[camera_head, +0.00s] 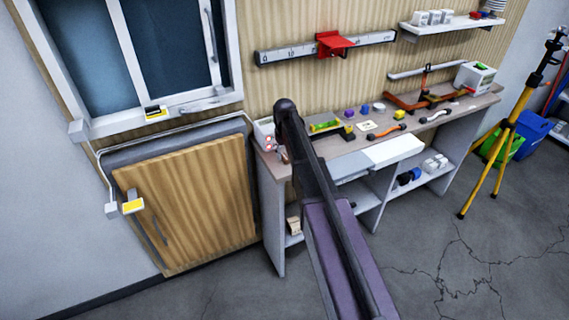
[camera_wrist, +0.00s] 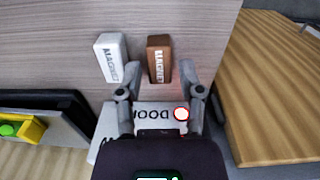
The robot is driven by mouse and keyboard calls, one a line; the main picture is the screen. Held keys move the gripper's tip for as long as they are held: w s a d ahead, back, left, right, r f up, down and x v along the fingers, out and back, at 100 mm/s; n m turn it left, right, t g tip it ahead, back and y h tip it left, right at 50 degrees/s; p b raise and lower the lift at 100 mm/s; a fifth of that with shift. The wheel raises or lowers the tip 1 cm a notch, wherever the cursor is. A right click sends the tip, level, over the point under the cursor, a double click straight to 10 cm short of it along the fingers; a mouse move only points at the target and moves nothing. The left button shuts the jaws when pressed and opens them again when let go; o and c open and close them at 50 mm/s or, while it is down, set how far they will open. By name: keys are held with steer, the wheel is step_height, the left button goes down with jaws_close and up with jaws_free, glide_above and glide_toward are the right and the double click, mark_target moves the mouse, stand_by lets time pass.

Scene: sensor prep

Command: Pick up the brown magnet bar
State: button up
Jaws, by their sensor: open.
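The brown magnet bar (camera_wrist: 159,60) lies on the grey-brown bench surface in the wrist view, with its printed label facing up. A white magnet bar (camera_wrist: 110,58) of similar shape lies to its left, with a gap between them. My gripper (camera_wrist: 156,82) is open, and its two fingers point toward the bars.
A black tray with a yellow and green item (camera_wrist: 22,128) is at left. The wooden cabinet door (camera_head: 190,205) stands left of the bench (camera_head: 345,146).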

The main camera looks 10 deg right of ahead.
steer(key=shift+f+b, duration=0.5)
steer(key=shift+f, duration=0.3)
jaws_close()
